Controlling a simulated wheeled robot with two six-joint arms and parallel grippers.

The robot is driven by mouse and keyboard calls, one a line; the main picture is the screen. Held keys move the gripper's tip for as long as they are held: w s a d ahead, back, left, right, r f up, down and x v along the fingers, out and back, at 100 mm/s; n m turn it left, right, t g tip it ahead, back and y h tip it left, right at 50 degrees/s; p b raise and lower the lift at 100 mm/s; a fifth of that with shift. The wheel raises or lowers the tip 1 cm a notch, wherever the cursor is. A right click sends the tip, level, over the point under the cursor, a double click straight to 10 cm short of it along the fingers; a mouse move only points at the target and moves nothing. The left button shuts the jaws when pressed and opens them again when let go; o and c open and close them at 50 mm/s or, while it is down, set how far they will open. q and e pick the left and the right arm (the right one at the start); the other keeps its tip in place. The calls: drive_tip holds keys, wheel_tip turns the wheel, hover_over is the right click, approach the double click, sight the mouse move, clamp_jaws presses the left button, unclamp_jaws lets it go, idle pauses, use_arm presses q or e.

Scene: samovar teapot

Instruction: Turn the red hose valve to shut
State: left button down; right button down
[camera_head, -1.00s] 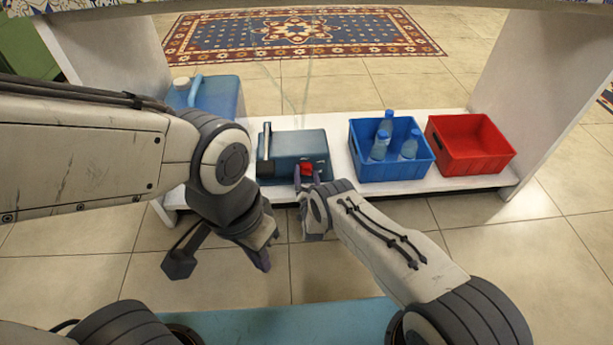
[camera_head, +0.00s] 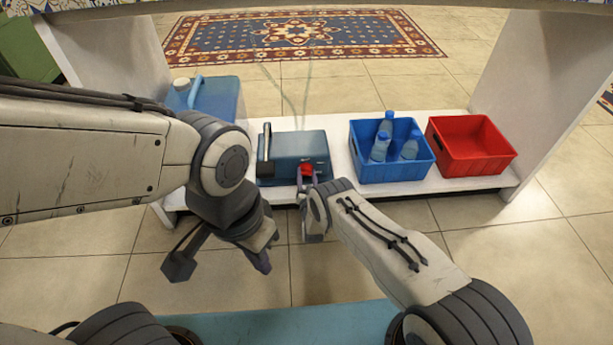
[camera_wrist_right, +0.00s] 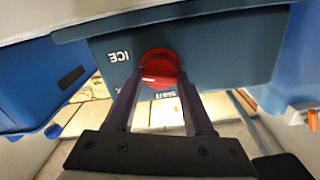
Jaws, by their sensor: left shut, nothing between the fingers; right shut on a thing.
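The red hose valve (camera_head: 307,169) is a round knob on the front of a dark blue box (camera_head: 292,147) on the low white shelf. In the right wrist view the red knob (camera_wrist_right: 160,67) shows a pale mark pointing left. Upside-down "ICE" lettering is beside it; more lettering below is partly hidden. My right gripper (camera_head: 307,178) is shut on the knob, one finger on each side; its fingers also show in the wrist view (camera_wrist_right: 159,88). My left gripper (camera_head: 263,262) is shut and empty, low over the floor to the left, apart from the box.
A blue crate (camera_head: 392,173) with several bottles and a red crate (camera_head: 470,165) stand right of the box. A blue jug (camera_head: 222,92) is at its left, partly behind my left arm. White side panels bound the shelf.

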drive_tip(key=n+b, duration=0.1)
drive_tip(key=n, duration=0.4)
drive_tip(key=shift+a+f+n, duration=0.1)
drive_tip(key=shift+n, duration=0.2)
drive_tip(key=n+b, duration=0.1)
drive_tip(key=n, duration=0.9)
drive_tip(key=shift+a+f+n+b, duration=0.1)
drive_tip(key=shift+f+n+b, duration=0.05)
drive_tip(key=shift+n+b, duration=0.25)
drive_tip(key=shift+s+n+b, duration=0.1)
drive_tip(key=shift+n+b, duration=0.25)
drive_tip(key=shift+n, duration=1.85)
drive_tip(key=shift+c, duration=1.4)
unclamp_jaws()
